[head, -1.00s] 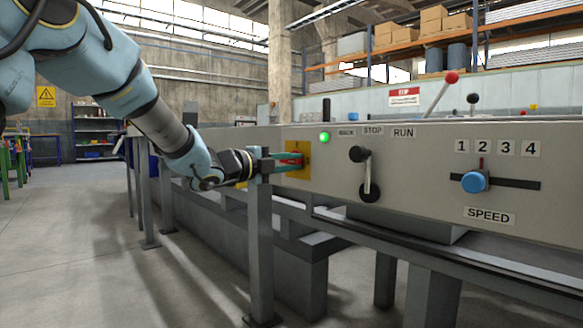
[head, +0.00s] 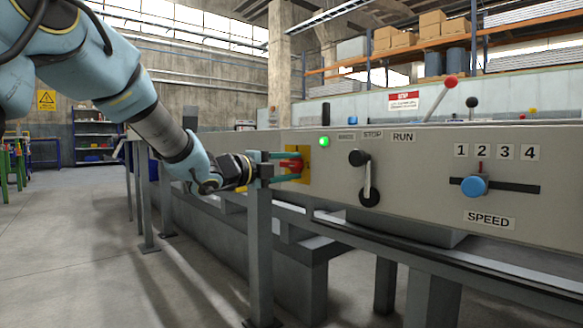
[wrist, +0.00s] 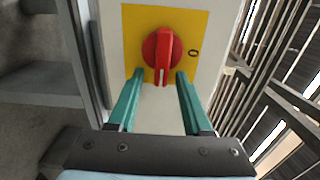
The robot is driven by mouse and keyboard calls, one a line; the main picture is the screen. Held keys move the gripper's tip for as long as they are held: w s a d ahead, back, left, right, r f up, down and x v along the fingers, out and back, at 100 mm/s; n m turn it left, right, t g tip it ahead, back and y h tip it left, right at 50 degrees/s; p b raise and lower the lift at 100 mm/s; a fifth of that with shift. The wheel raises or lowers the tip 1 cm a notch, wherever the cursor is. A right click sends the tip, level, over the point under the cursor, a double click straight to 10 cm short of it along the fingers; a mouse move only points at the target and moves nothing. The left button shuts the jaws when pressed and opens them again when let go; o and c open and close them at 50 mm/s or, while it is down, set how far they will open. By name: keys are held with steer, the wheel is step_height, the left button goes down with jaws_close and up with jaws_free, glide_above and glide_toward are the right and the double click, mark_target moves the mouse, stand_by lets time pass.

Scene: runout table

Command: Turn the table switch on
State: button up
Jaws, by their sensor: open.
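The table switch is a red rotary knob (head: 291,165) on a yellow plate (head: 304,158), set at the left end of the grey panel. In the wrist view the red knob (wrist: 163,52) has its handle bar upright in the picture, its white mark at the lower end. A "0" is printed to its right on the yellow plate (wrist: 196,24). My gripper (head: 297,168) is open at the knob. In the wrist view my gripper (wrist: 159,74) has its green fingertips apart, one each side of the handle's lower end. I cannot tell whether they touch it.
Right of the switch are a lit green lamp (head: 324,142), a black-knobbed lever (head: 360,158) under the BACK, STOP and RUN labels, and a blue speed slider (head: 474,185). A grey post (head: 260,250) stands below my gripper. The floor at left is open.

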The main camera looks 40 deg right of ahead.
steer(key=a+p, duration=0.3)
steer(key=a, duration=0.7)
steer(key=shift+w+a, duration=0.3)
steer(key=shift+a, duration=0.05)
steer(key=shift+w, duration=0.15)
